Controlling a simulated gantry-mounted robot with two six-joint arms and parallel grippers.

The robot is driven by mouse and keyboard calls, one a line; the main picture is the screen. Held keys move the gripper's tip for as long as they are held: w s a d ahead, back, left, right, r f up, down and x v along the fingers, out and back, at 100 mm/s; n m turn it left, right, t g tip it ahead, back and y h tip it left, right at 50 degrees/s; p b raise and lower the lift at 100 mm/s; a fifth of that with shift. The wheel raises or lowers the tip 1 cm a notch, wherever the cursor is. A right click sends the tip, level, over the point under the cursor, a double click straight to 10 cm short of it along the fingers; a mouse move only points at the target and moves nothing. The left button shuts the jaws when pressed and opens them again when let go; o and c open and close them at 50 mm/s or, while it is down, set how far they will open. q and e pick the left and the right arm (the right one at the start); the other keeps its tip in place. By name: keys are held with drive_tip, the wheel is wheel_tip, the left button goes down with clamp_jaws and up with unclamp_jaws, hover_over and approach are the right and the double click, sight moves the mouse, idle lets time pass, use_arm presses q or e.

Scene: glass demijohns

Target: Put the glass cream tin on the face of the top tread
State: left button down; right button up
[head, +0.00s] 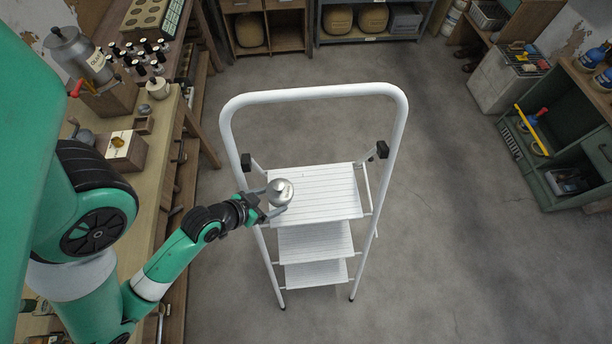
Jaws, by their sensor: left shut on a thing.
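The tin (281,190) is a small silvery-grey round container with a rounded top. It shows over the left part of the top tread (325,193) of a white step ladder. My left gripper (271,199) is shut on the tin from the left. From this high angle I cannot tell whether the tin touches the tread or is held just above it. The top tread is white, ribbed and otherwise bare. My right gripper is not in view.
The ladder's white hoop rail (313,91) rises around the top tread, with black joints (382,150) at the sides. Lower treads (316,243) are empty. A cluttered workbench (170,175) stands left. A green cabinet (560,140) stands right. The floor around the ladder is clear.

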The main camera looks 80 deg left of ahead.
use_arm(q)
drive_tip(key=w+a+f+b, duration=0.1)
drive_tip(key=w+a+f, duration=0.3)
drive_tip(key=w, duration=0.3)
drive_tip(key=b, duration=0.4)
approach(312, 186)
drive_tip(key=w+a, duration=0.1)
drive_tip(key=w, duration=0.2)
drive_tip(key=shift+a, duration=0.4)
drive_tip(key=f, duration=0.1)
drive_tip(key=f+b, duration=0.2)
drive_tip(key=shift+w+a+f, duration=0.25)
drive_tip(key=shift+w+f, duration=0.05)
drive_tip(key=shift+w, duration=0.05)
drive_tip(key=shift+f, duration=0.1)
drive_tip(key=shift+f, duration=0.1)
drive_tip(key=shift+f, duration=0.15)
unclamp_jaws()
